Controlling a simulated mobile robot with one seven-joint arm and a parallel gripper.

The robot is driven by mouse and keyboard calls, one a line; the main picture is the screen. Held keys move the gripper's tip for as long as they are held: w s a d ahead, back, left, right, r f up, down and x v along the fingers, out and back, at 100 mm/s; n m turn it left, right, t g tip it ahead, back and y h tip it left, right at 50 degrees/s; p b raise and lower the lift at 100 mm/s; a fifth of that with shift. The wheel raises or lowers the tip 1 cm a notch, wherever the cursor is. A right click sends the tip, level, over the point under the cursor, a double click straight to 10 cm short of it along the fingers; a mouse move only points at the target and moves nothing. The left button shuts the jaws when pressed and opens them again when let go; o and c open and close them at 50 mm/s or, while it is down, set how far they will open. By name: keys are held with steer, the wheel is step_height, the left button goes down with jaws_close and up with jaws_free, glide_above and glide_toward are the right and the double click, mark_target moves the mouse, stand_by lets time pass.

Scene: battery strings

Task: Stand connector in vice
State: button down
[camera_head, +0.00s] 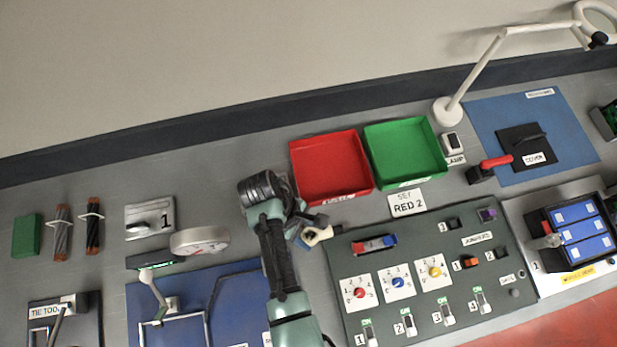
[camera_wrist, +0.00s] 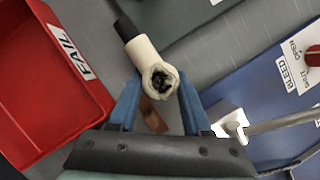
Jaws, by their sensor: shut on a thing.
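The connector (camera_wrist: 146,55) is a cream cylinder with a black end. In the wrist view it sits between the blue fingers of my gripper (camera_wrist: 155,95), tilted, its open dark-centred round end towards the camera. My gripper is shut on it. In the head view the cream connector (camera_head: 315,237) shows at the tip of my gripper (camera_head: 308,234), above the bench, below the red bin. A brown piece (camera_wrist: 152,118) shows between the fingers; I cannot tell what it belongs to. I cannot clearly identify a vice; a dark block with a red handle (camera_head: 495,163) stands right of the green bin.
A red bin (camera_head: 328,194) and a green bin (camera_head: 402,180) stand at the back. The switch panel (camera_head: 412,302) lies right of my arm. A blue board with a lever (camera_head: 152,280) and a round gauge (camera_head: 199,241) are left. A lamp (camera_head: 446,111) stands at back right.

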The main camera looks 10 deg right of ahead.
steer(key=shift+f, duration=0.45)
steer(key=shift+c, duration=1.8)
jaws_free()
steer(key=shift+f, duration=0.15)
steer(key=p+v, duration=0.1)
steer(key=v, duration=1.1)
steer(key=shift+r, duration=0.25)
